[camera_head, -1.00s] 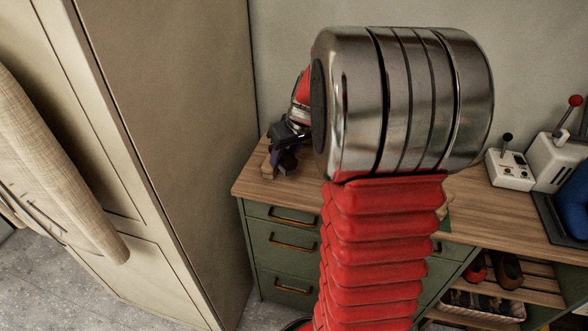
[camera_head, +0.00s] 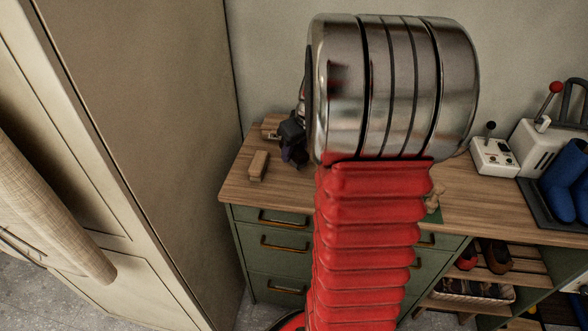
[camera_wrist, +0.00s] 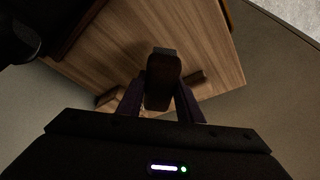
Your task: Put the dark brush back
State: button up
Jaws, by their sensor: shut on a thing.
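My gripper (camera_wrist: 160,103) is shut on a dark brown brush (camera_wrist: 161,78), which stands out between its two fingers in the wrist view. The wooden bench top (camera_wrist: 215,50) lies beyond the brush; I cannot tell how far apart they are. In the head view my gripper (camera_head: 291,141) is a dark shape over the bench's back left part, partly hidden by my arm. The held brush cannot be made out clearly there.
A light wooden block-like piece (camera_head: 258,165) lies on the bench's left end, and another wooden piece (camera_head: 270,128) sits behind it. A tall cabinet (camera_head: 150,120) stands left. A white lever box (camera_head: 494,157) and blue boots (camera_head: 566,185) are at right.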

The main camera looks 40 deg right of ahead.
aim_at(294, 177)
jog(key=shift+f, duration=1.35)
jog(key=shift+f, duration=1.9)
jog(key=o, duration=0.9)
jog(key=v, duration=1.2)
jog(key=shift+w+r, duration=0.1)
